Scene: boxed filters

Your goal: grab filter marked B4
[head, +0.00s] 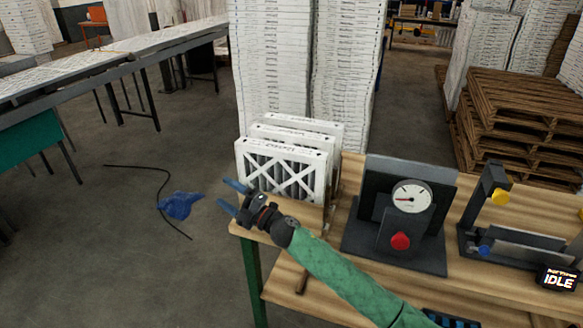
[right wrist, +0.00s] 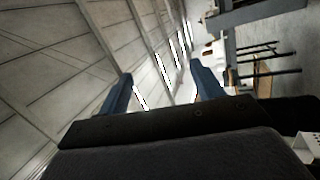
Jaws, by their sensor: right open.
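Several white-framed boxed filters (head: 283,173) stand upright in a row at the left end of the wooden table (head: 335,240). The front one shows a grey pleated face with a white X. Print runs along their top edges, too small to read, so I cannot tell which is B4. My right gripper (head: 229,198) is open and empty, in front of the lower left corner of the front filter, at the table's left edge. In the right wrist view its two blue fingers (right wrist: 160,92) are apart with nothing between them. My left gripper is not in view.
A dark stand with a round gauge and red button (head: 400,241) is right of the filters. A black fixture with yellow and blue knobs (head: 490,225) stands farther right. Tall white stacks (head: 272,60) rise behind the filters. A blue cloth (head: 181,205) lies on the floor.

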